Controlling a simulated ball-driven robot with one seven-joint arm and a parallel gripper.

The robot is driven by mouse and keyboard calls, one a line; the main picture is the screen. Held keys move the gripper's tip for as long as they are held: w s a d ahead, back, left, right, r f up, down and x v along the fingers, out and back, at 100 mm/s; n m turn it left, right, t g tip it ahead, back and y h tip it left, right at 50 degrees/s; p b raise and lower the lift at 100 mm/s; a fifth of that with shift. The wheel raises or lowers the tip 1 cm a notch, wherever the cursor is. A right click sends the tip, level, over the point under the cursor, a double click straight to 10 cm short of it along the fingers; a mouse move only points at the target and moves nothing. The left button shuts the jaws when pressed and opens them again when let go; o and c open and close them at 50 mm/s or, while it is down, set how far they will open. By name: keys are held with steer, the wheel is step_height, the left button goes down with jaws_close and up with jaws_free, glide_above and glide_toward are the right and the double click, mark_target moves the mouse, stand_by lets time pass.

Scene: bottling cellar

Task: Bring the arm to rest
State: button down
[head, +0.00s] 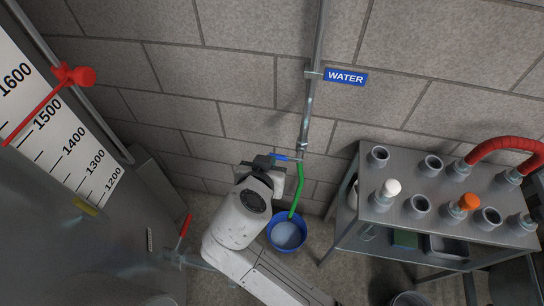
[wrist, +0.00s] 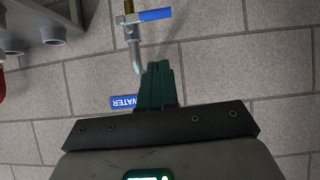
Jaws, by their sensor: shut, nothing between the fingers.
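My arm reaches up from the bottom of the head view to the wall, with my gripper (head: 263,160) just left of a blue tap lever (head: 281,158) on the water pipe. In the wrist view my gripper's dark green fingers (wrist: 161,84) are closed together and empty. The blue lever (wrist: 155,14) shows beyond the fingertips, crosswise to the pipe, with a visible gap between.
A green hose (head: 299,188) hangs into a blue bucket (head: 273,240) on the floor. A metal rack (head: 343,160) with several sockets stands right. A tank with a level scale (head: 60,125) and red levers stands left.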

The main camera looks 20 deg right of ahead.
steer(key=shift+v, duration=1.05)
